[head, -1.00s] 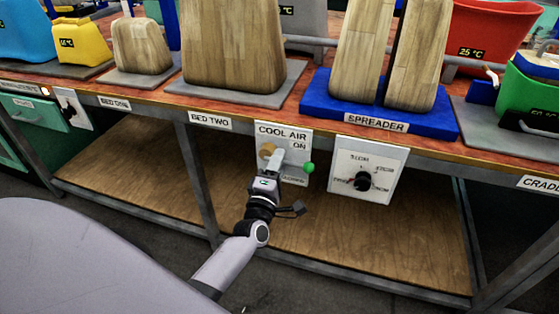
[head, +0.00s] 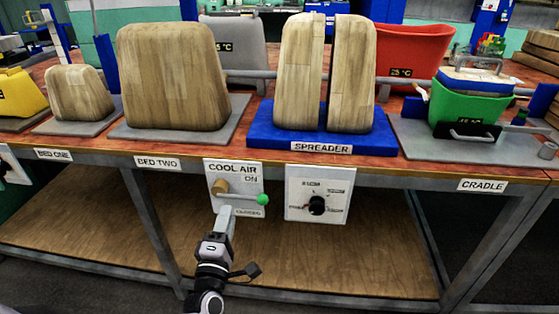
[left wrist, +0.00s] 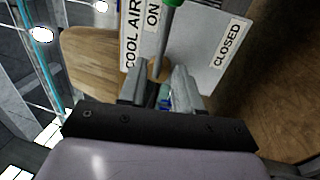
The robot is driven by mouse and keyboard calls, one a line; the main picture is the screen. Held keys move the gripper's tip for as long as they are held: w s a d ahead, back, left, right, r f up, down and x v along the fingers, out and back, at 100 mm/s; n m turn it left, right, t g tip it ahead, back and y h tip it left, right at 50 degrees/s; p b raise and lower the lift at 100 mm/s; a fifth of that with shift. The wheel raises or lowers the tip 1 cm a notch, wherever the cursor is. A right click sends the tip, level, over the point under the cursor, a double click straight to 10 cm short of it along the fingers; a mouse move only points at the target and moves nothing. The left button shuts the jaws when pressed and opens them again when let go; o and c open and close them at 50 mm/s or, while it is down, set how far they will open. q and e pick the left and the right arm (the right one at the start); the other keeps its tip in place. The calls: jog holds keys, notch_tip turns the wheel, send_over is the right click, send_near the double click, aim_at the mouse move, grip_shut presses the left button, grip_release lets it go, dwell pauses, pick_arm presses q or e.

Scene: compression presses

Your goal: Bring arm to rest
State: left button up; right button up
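The COOL AIR panel (head: 249,176) is a white plate on the front edge of the bench in the head view. Its lever (head: 241,196) runs from a brass hub to a green ball at the right, nearly level. The panel also shows in the left wrist view (left wrist: 198,55), with the brass hub partly hidden by a finger. My left gripper (head: 225,212) is just below the lever in the head view. My right gripper is not in view.
A dial panel (head: 333,182) is right of the lever. The wooden lower shelf (head: 330,265) is bare.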

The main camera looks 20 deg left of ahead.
pick_arm(q)
jog(key=s+d+f+m+g+h, duration=0.4)
jog(key=s+d+f+m+g, duration=0.15)
jog(key=s+m, duration=0.55)
jog(key=s+d+f+m+g+h, duration=0.35)
jog(key=s+d+f+m, duration=0.2)
jog(key=s+m, duration=0.55)
notch_tip(320, 180, up, 12)
jog(key=w+a+m+p, duration=0.1)
jog(key=w+a+p, duration=0.1)
jog(key=p, duration=1.2)
jog(key=shift+p, duration=0.4)
jog(key=shift+y, duration=0.25)
